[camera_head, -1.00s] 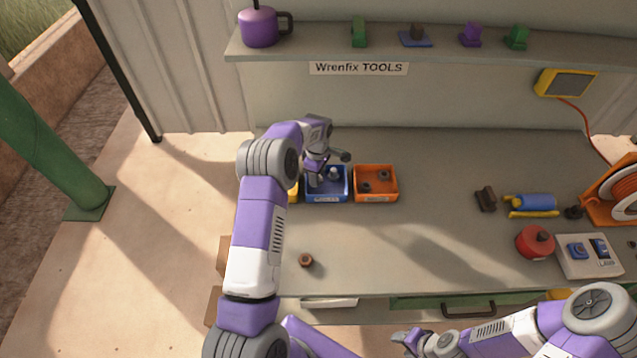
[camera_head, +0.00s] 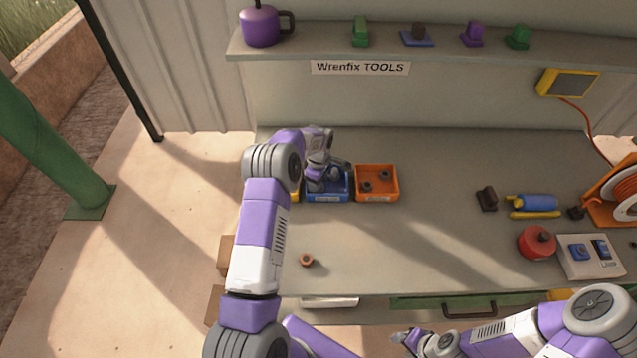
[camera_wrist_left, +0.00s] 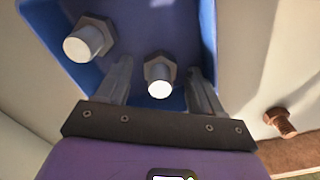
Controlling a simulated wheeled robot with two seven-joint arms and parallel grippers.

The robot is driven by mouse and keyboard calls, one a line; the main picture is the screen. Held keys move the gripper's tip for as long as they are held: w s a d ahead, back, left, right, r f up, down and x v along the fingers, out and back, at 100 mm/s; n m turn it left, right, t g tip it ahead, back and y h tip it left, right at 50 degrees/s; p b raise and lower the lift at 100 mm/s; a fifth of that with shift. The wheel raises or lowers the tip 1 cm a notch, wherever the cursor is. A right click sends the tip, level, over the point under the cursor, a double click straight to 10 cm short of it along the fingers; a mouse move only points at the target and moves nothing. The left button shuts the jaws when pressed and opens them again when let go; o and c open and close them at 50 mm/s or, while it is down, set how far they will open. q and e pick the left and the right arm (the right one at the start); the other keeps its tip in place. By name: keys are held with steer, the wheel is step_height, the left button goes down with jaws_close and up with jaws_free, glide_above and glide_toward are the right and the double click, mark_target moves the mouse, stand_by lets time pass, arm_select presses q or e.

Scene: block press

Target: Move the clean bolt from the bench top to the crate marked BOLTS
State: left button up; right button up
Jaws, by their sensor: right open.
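The blue crate (camera_head: 329,197) stands on the bench top (camera_head: 430,220); its front label is too small to read. My left gripper (camera_head: 315,184) is down at its left part. In the left wrist view, my left gripper (camera_wrist_left: 160,75) is open, its fingers spread either side of a clean grey bolt (camera_wrist_left: 159,78) with visible gaps. That bolt stands end-up in the blue crate (camera_wrist_left: 150,20). Another clean bolt (camera_wrist_left: 88,38) stands beside it. A rusty bolt (camera_head: 306,260) is on the near left bench. My right gripper (camera_head: 402,337) is open and empty at the front edge.
An orange crate (camera_head: 376,196) with dark nuts stands right of the blue one. A yellow crate (camera_head: 295,196) is mostly hidden by my left arm. A dark block, blue and yellow tools, a red tin and a switch box crowd the right. The middle bench is clear.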

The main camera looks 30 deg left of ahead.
arm_select(q)
steer(key=shift+r, duration=0.55)
step_height(320, 180, up, 11)
steer(key=shift+r, duration=0.15)
stand_by(0.4)
